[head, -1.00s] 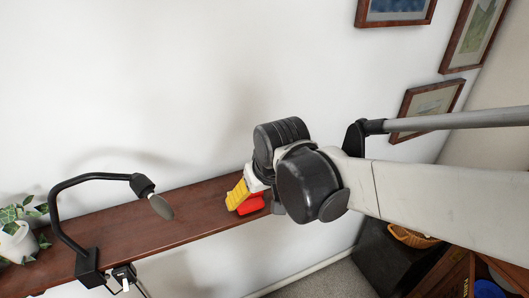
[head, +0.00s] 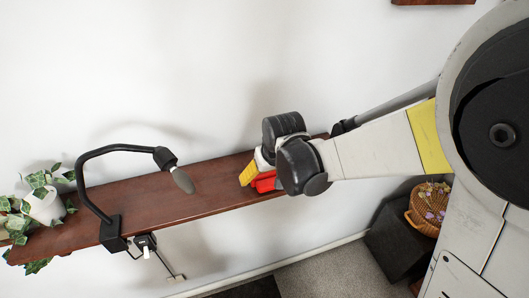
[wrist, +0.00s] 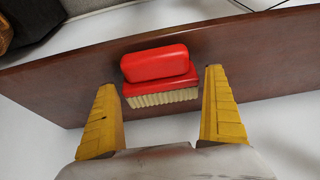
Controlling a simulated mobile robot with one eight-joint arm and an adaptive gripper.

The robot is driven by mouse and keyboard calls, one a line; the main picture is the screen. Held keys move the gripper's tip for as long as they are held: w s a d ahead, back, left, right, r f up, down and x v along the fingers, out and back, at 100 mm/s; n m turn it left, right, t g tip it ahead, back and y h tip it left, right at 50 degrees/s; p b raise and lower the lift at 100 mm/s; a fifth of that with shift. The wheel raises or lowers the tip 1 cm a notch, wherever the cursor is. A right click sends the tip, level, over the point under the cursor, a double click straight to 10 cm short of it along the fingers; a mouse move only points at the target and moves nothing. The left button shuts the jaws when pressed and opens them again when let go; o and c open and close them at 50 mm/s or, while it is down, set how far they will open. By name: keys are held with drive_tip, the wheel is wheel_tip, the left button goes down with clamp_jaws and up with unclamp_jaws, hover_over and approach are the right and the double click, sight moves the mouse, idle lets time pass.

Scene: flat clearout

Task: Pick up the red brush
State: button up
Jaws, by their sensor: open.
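The red brush (wrist: 158,66) lies on the brown wooden shelf (wrist: 85,70), its pale bristles facing my gripper in the wrist view. In the head view the red brush (head: 265,182) is partly hidden by my wrist. My gripper (wrist: 162,100) is open, with one yellow finger on either side of the brush's bristle end. Gaps show between the fingers and the brush, and nothing is held. In the head view my gripper (head: 249,174) is at the right part of the shelf, right at the brush.
A black lamp (head: 100,150) is clamped to the shelf's left part, its head over the board. A potted plant (head: 45,205) stands at the left end. The shelf between lamp and brush is clear. A wicker basket (head: 428,208) sits below right.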

sight(270, 173)
drive_tip(key=shift+f, duration=0.1)
drive_tip(key=c, duration=1.1)
drive_tip(key=shift+r, duration=0.4)
drive_tip(key=r, duration=0.2)
drive_tip(key=r+p, duration=0.1)
drive_tip(key=r, duration=0.1)
drive_tip(key=shift+s+d, duration=0.1)
drive_tip(key=shift+d, duration=0.3)
drive_tip(key=s+d+r, duration=0.1)
drive_tip(key=d+r, duration=0.2)
drive_tip(key=d, duration=0.2)
drive_tip(key=s+d+r+p, duration=0.1)
drive_tip(key=d+r, duration=0.2)
drive_tip(key=d, duration=0.2)
drive_tip(key=shift+s+d, duration=0.25)
drive_tip(key=shift+s, duration=0.15)
